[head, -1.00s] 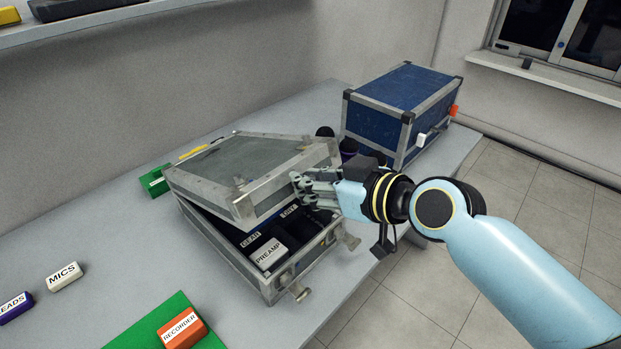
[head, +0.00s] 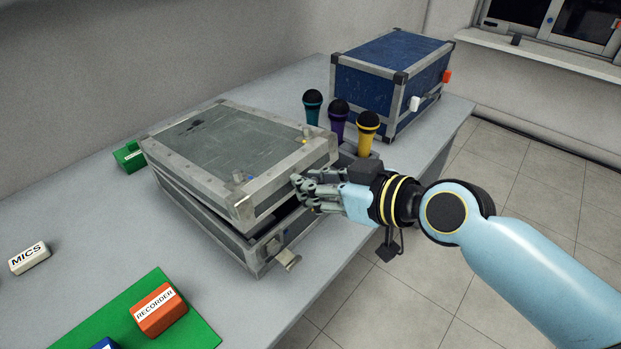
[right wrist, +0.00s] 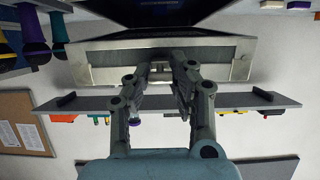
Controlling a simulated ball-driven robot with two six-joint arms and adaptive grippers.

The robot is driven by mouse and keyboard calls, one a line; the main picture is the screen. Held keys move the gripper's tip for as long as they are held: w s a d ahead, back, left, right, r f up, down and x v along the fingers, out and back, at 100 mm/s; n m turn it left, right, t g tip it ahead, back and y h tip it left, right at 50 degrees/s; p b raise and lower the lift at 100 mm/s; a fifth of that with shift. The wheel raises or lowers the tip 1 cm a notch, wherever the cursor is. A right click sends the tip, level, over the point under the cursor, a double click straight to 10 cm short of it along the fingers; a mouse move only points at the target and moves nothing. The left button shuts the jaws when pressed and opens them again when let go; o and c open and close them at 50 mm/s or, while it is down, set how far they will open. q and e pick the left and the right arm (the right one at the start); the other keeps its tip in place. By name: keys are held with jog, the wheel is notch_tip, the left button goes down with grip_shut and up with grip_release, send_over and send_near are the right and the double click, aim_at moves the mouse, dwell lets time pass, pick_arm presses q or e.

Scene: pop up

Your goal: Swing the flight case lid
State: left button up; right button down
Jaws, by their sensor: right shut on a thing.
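The grey flight case (head: 215,225) stands on the table, with metal edges and open latches at its front. Its lid (head: 230,150) is tilted nearly closed, with a narrow dark gap along the front and side. My right gripper (head: 306,190) is shut on the lid's front edge, near its right corner. In the right wrist view the fingers (right wrist: 163,80) close on the lid's metal rim (right wrist: 100,62). The case's contents are hidden under the lid in the head view. My left gripper is not in view.
A blue case (head: 385,85) stands behind to the right, with several microphones (head: 338,118) in front of it. A green mat (head: 190,325) holds an orange recorder block (head: 158,310). A white MICS block (head: 30,258) lies left. A green block (head: 128,156) sits behind the case.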

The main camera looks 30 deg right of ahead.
jog(key=shift+s+d+f+b, duration=0.15)
jog(key=shift+f+b, duration=0.15)
jog(key=shift+f, duration=0.2)
jog(key=shift+s+a+f+b, duration=0.15)
jog(key=shift+f+b, duration=0.1)
jog(key=shift+f, duration=0.25)
jog(key=shift+d+r, duration=0.1)
jog(key=f+b, duration=0.3)
jog(key=f, duration=0.1)
jog(key=shift+s+d+b, duration=0.1)
jog(key=shift+s+b, duration=0.2)
jog(key=shift+b, duration=0.1)
jog(key=c, duration=1.1)
grip_release()
jog(key=shift+r, duration=0.4)
jog(key=shift+v, duration=6)
